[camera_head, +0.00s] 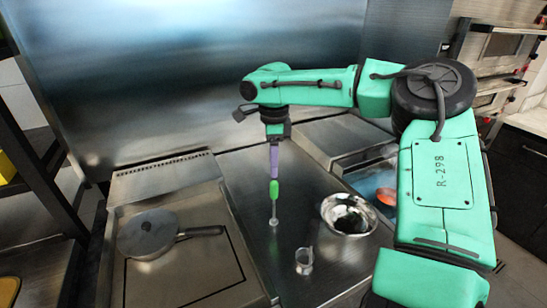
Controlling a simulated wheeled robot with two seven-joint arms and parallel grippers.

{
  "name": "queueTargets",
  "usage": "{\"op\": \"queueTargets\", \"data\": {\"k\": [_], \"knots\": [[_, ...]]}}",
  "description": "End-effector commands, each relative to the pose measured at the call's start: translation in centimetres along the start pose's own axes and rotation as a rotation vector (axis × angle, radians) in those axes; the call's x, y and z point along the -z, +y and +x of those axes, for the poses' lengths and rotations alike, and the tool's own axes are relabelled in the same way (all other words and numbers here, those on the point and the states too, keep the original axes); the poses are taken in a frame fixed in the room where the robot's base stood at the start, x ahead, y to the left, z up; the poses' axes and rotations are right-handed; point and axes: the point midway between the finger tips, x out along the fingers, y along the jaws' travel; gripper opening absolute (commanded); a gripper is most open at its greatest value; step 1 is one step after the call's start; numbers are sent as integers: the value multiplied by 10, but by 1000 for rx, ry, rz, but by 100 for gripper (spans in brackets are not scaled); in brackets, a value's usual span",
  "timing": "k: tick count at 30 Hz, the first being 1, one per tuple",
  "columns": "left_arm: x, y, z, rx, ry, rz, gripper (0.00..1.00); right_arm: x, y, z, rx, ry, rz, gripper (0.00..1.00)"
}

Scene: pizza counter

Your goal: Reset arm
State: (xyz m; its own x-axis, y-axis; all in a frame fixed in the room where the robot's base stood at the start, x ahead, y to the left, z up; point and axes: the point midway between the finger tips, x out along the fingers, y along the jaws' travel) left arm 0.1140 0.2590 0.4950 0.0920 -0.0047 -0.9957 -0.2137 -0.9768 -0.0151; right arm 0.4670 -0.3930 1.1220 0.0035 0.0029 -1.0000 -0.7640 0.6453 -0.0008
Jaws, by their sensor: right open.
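My right arm comes in from the right and reaches over the steel counter (243,240). Its gripper (277,138) points down at the middle of the view and is open, though its fingers are small and hard to make out. Just below it in the picture is a slim upright item (274,188) with a purple upper part, a green part and a thin grey lower end. I cannot tell whether the gripper touches it. My left gripper is not in view.
A lidded pan (148,235) with a dark handle sits on the left cooktop. A steel bowl (349,215) and a small clear cup (304,261) stand on the counter right of the slim item. A steel wall panel (190,80) rises behind. Ovens (500,60) stand at far right.

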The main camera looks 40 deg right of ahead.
Motion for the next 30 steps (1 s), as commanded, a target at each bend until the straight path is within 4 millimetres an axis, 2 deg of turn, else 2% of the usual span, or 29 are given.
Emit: {"op": "queueTargets", "data": {"k": [3,6,22,25,30], "knots": [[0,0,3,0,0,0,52,0,0,-21,1,0,0,59],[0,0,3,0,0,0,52,0,0,-30,0,1,-1,59],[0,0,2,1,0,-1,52,0,0,-31,-1,1,-1,59],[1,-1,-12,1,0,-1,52,0,0,-45,0,1,-1,59],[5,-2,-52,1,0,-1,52,0,0,-85,-1,1,-1,59]]}}
